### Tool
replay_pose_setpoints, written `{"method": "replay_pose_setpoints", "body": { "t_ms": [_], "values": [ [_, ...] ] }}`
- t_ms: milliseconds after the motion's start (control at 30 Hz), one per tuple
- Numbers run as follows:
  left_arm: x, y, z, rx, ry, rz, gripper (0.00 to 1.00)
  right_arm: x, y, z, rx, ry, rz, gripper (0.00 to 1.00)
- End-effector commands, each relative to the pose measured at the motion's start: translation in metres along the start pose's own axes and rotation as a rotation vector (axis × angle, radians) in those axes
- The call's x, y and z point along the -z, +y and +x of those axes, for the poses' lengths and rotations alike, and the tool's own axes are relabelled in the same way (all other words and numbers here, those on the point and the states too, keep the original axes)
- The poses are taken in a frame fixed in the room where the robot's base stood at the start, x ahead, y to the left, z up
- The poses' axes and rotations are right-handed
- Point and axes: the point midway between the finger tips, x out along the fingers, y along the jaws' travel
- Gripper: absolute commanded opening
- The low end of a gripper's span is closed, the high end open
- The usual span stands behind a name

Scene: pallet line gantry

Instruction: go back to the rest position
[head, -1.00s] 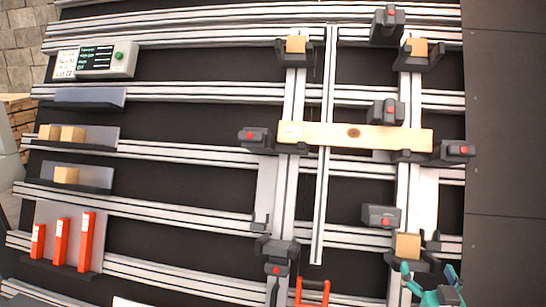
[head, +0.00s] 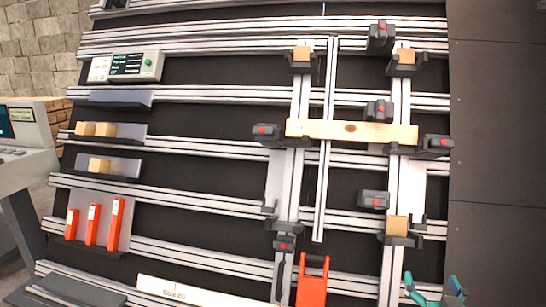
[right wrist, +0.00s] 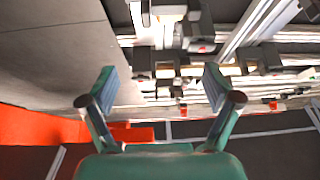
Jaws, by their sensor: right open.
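My right gripper (head: 434,288) shows at the bottom right of the head view, teal with grey-blue finger pads. It is open and empty, below the lower right wooden block (head: 397,227) and apart from it. In the right wrist view its two fingers (right wrist: 162,88) stand wide apart with nothing between them. My left gripper is not in view.
A gantry frame of aluminium rails holds a wooden board (head: 350,132) between black clamps with red buttons (head: 265,131). Shelves at left carry wooden blocks (head: 96,130) and red pieces (head: 93,224). An orange-red part (head: 312,284) stands at bottom centre. A dark panel (head: 497,150) lies right.

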Motion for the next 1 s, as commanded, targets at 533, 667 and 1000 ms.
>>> {"method": "replay_pose_setpoints", "body": {
  "t_ms": [533, 667, 1000],
  "values": [
    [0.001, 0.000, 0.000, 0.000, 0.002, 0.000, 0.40, -0.159, -0.075, -0.023, 0.153, -0.362, 0.035, 0.89],
    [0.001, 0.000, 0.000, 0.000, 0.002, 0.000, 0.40, -0.229, -0.107, -0.058, 0.223, -0.572, 0.066, 0.89],
    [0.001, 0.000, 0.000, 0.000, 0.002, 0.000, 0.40, -0.364, -0.163, -0.209, 0.338, -1.193, 0.165, 0.89]
  ]
}}
